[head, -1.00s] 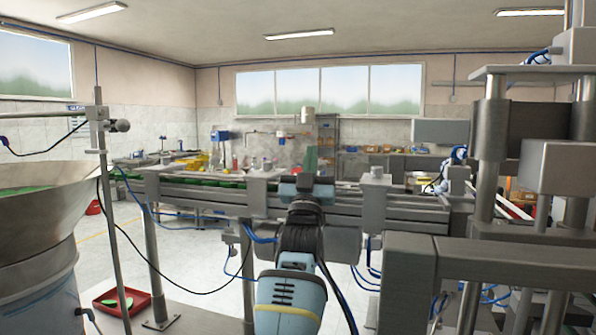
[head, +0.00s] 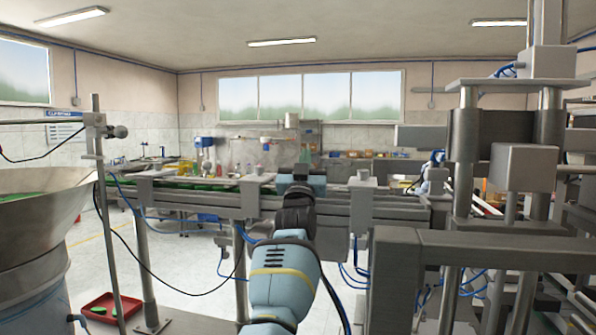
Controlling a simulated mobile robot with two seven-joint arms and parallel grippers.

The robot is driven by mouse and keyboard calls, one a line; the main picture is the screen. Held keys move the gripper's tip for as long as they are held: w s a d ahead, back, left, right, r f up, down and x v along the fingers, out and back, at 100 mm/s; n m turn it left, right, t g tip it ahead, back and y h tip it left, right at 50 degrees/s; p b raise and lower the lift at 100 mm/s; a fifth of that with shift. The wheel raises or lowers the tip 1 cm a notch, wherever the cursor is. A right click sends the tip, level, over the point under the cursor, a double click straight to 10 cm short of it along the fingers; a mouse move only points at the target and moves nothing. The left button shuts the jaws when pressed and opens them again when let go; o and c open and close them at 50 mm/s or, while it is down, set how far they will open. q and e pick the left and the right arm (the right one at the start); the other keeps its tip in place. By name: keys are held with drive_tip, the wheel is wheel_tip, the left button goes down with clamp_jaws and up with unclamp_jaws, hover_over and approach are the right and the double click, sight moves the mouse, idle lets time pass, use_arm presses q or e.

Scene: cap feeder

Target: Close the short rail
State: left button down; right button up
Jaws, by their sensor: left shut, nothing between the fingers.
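A grey metal rail assembly (head: 215,198) runs across the middle of the head view, with green caps (head: 208,187) along its left stretch. I cannot tell for sure which bar is the short rail, or whether it stands open or closed. My left gripper (head: 300,178) is at the rail's upper edge, near the middle, left of a grey block with a knob (head: 362,180). It is shut and empty. Its fingertips and any contact with the rail are hidden behind its own body. My right gripper is not in view.
A large metal bowl (head: 40,215) stands at the left, with a thin post (head: 106,220) beside it. A red tray (head: 108,308) with green caps sits low left. A heavy grey press frame (head: 465,245) blocks the right side. Blue hoses hang below the rail.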

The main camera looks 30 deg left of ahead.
use_arm(q)
drive_tip(key=shift+w+a+f+g, duration=0.15)
drive_tip(key=shift+w+g, duration=0.1)
drive_tip(key=shift+w, duration=0.35)
drive_tip(key=shift+w+a+f+g, duration=0.15)
drive_tip(key=shift+w+f+g, duration=0.05)
drive_tip(key=shift+w, duration=0.4)
drive_tip(key=shift+w+a+f+g, duration=0.15)
drive_tip(key=shift+w+g, duration=0.1)
drive_tip(key=shift+w, duration=0.35)
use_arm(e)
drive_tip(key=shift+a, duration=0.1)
